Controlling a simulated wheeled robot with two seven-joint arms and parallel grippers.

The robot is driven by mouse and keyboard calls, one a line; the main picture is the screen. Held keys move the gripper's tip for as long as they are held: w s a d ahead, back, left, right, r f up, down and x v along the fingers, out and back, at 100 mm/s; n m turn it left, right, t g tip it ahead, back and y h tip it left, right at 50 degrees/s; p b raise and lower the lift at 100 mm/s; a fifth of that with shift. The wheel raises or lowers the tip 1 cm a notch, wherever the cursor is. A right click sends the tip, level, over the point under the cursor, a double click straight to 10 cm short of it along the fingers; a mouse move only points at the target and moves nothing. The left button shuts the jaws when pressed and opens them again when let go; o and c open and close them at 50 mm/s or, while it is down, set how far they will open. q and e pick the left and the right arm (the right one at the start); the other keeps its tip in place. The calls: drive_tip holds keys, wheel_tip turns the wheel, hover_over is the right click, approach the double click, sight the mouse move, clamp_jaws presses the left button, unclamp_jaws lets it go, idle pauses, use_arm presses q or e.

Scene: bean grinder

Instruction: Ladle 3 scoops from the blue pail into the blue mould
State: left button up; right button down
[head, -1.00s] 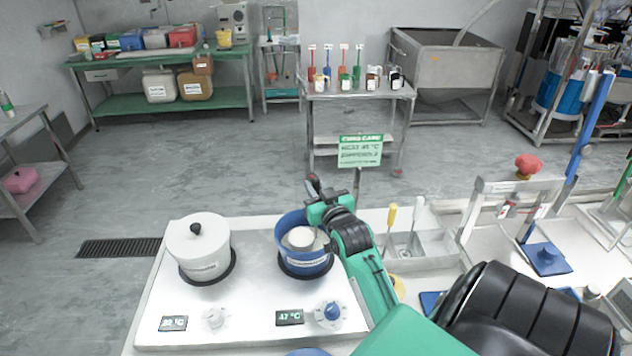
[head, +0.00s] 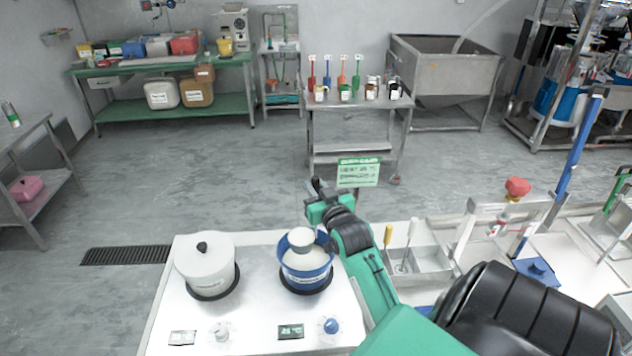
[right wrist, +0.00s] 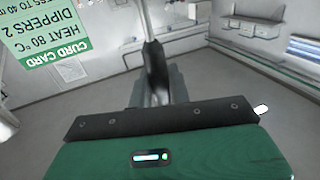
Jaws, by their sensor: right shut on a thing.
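The blue pail (head: 288,278) stands on the right hot plate of a white stove, with white contents inside. The right gripper (head: 316,190) is above and just behind the pail. It is shut on the ladle, whose dark handle runs up from the jaws in the right wrist view (right wrist: 155,72). The ladle's pale round cup (head: 301,238) is at the pail's mouth, over the white contents; its fill cannot be told. A blue square piece with a knob (head: 537,270) lies at the right; I cannot tell whether it is the blue mould. The left gripper is not in view.
A white lidded pot (head: 205,268) stands on the left hot plate. A green and white card (head: 358,172) stands behind the stove. A steel holder (head: 425,266) with yellow- and white-handled tools is right of my arm. A press frame with a red knob (head: 517,188) stands farther right.

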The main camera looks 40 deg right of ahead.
sight(316, 177)
drive_tip(key=shift+r+p, duration=2)
drive_tip(key=shift+r, duration=0.45)
